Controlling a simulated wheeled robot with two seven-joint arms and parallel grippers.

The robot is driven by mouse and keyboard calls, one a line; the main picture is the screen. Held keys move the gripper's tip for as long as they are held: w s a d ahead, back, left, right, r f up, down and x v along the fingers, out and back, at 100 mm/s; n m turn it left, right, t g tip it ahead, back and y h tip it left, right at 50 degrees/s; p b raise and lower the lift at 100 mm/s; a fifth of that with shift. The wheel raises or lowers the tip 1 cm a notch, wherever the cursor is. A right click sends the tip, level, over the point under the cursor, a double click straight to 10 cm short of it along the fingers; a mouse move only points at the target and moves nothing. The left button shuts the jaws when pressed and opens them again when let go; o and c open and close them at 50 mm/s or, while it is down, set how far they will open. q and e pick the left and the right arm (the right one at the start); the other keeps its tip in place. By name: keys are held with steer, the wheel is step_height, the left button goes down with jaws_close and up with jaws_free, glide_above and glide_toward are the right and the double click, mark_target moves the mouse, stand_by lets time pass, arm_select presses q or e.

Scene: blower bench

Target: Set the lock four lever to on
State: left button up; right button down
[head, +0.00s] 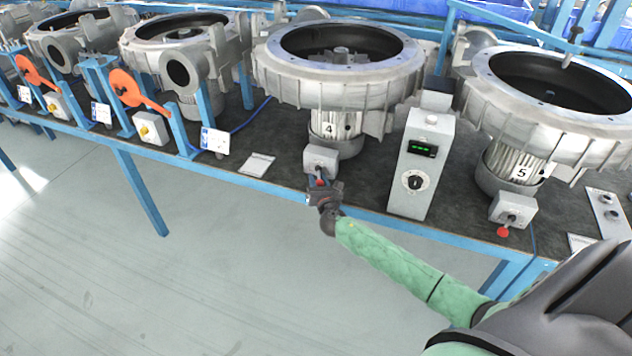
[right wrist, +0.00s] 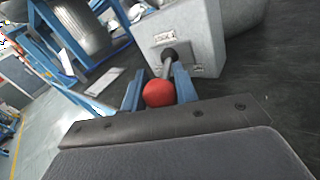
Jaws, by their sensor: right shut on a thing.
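The lock four box (head: 321,158) is a small grey box on the front of the blower marked 4. It also shows in the right wrist view (right wrist: 200,35). Its lever (right wrist: 168,66) is a short grey rod from a dark pivot, ending in a red ball knob (right wrist: 158,93). The rod points out and down from the box front. My right gripper (head: 322,187) is at the lever, its two blue fingers (right wrist: 158,88) on either side of the knob, shut on it. The knob is mostly hidden in the head view. Box labels are too small to read. My left gripper is out of view.
A grey control box (head: 422,165) with a green display and a dial stands just right of blower four. Blower five's lock box (head: 512,210) has a lever with a red knob hanging down. A white card (head: 256,164) lies left. The floor in front is clear.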

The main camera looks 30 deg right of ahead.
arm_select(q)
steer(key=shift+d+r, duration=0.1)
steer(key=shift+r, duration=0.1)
arm_select(e)
steer(key=shift+y, duration=0.3)
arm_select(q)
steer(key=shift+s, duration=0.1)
arm_select(e)
steer(key=shift+d, duration=0.1)
steer(key=c, duration=1.1)
jaws_free()
steer(key=shift+s, duration=0.15)
steer(key=shift+s+f, duration=0.1)
steer(key=shift+s, duration=0.25)
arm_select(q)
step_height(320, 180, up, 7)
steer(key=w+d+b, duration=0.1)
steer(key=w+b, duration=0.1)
arm_select(e)
steer(key=shift+v, duration=3.45)
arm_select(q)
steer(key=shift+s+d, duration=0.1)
